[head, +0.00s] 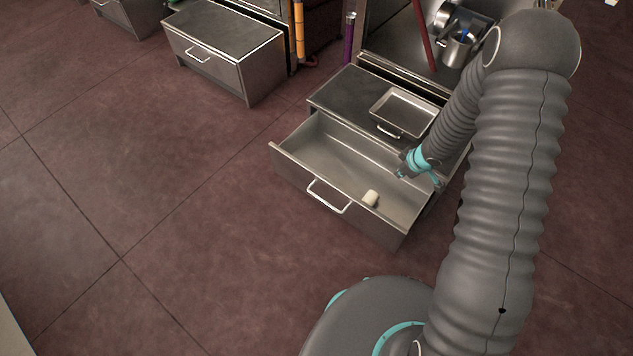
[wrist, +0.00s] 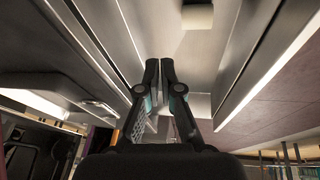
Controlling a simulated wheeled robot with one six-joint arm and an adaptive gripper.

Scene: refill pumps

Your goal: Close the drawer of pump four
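A grey metal drawer (head: 330,160) stands pulled open from a low steel cabinet, with a bar handle (head: 328,197) on its front. No number shows on it, so I cannot tell which pump it belongs to. A small whitish block (head: 370,198) lies on the drawer floor; a pale block also shows in the wrist view (wrist: 197,16). My gripper (head: 418,177) is over the right part of the open drawer, behind its front panel. In the wrist view its fingertips (wrist: 159,65) are together with nothing between them. Whether it touches the drawer is unclear.
A shallow metal tray (head: 404,112) sits on the cabinet top (head: 345,97) behind the drawer. Another cabinet with its drawer (head: 205,72) stands at the upper left. A metal pot (head: 457,48) is at the back. The floor (head: 180,240) before the drawer is clear.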

